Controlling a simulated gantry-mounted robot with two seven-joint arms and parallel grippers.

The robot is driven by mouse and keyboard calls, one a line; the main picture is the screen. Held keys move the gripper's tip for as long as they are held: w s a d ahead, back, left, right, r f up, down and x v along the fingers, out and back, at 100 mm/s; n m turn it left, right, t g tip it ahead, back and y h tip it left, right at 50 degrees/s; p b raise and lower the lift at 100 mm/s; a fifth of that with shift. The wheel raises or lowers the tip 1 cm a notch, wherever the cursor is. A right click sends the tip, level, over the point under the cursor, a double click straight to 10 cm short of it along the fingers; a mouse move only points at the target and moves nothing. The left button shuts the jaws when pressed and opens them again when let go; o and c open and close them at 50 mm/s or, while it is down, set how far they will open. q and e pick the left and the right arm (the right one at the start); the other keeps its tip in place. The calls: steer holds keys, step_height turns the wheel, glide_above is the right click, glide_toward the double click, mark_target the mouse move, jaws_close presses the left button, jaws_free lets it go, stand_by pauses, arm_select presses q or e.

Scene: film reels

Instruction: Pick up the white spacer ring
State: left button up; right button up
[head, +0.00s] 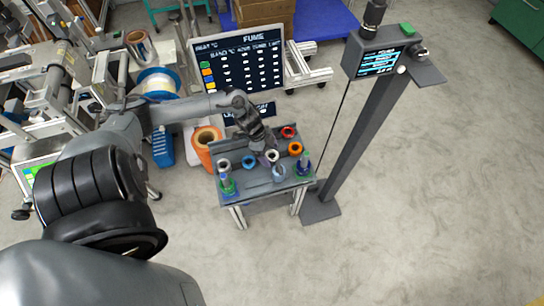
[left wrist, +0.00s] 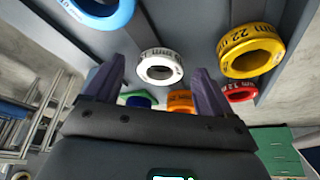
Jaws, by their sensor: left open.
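The white spacer ring (left wrist: 160,54) with dark printing lies flat on the grey table, near the middle of the left wrist view. In the head view it is small and close beside my gripper (head: 272,157). My left gripper (left wrist: 161,70) is open and empty, pointing toward the ring. In the wrist view its dark fingertips appear on either side of the ring, with gaps between. I cannot tell how far above the ring they are. My right gripper is not in view.
In the wrist view a blue ring (left wrist: 98,17) is to the left and a yellow ring (left wrist: 252,31) to the right. A red ring (left wrist: 239,92) and an orange one (left wrist: 180,97) are partly behind the fingers. Small stacks (head: 303,169) stand along the table's front edge. A monitor (head: 240,68) stands behind.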

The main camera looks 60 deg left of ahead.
arm_select(q)
steer(key=c, duration=1.1)
steer(key=shift+r, duration=0.15)
steer(key=shift+c, duration=0.2)
